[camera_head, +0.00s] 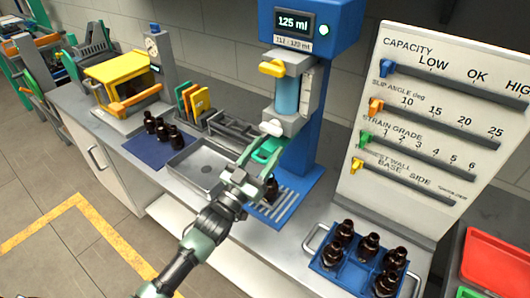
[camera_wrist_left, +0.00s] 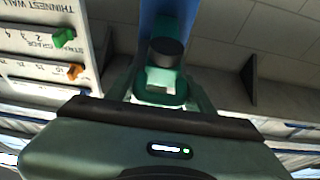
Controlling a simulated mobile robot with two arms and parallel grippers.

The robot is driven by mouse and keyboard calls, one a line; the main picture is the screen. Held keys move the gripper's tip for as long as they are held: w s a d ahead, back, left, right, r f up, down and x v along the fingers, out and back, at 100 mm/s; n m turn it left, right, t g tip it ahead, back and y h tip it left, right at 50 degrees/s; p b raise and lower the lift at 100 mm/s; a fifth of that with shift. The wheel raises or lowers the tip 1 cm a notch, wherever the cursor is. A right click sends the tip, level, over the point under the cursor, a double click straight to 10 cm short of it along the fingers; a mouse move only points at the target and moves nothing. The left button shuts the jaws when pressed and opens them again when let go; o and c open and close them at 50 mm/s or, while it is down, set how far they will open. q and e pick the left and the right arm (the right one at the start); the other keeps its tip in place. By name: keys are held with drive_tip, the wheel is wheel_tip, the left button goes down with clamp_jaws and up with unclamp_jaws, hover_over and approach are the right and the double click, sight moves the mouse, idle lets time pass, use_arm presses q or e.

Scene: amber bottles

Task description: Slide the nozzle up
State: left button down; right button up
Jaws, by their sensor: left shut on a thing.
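The blue filling machine (camera_head: 310,60) stands at the back of the counter with a display reading 125 ml. Below its clear blue cylinder (camera_head: 287,95) is a green nozzle part (camera_head: 266,150). My left gripper (camera_head: 257,164) reaches up from below and is shut on this green part. In the left wrist view the green part (camera_wrist_left: 160,80), with a dark round knob (camera_wrist_left: 166,52), sits between the fingers (camera_wrist_left: 158,98). An amber bottle (camera_head: 271,188) stands below on the drip grate (camera_head: 285,206), partly hidden by the gripper. My right gripper is not in view.
A blue crate (camera_head: 326,262) of amber bottles stands at the front right. A steel tray (camera_head: 190,172) and a blue mat (camera_head: 140,148) with bottles lie to the left. A slider board (camera_head: 430,120) rises at the right.

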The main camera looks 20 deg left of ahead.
use_arm(q)
drive_tip(key=shift+r, duration=0.4)
drive_tip(key=c, duration=0.9)
unclamp_jaws()
drive_tip(key=shift+o, duration=0.2)
drive_tip(key=shift+d, duration=0.15)
drive_tip(key=shift+f, duration=0.15)
drive_tip(key=shift+s+f, duration=0.15)
drive_tip(key=shift+s, duration=0.05)
drive_tip(key=b+v, duration=0.3)
drive_tip(key=v, duration=0.4)
drive_tip(key=shift+s, duration=0.2)
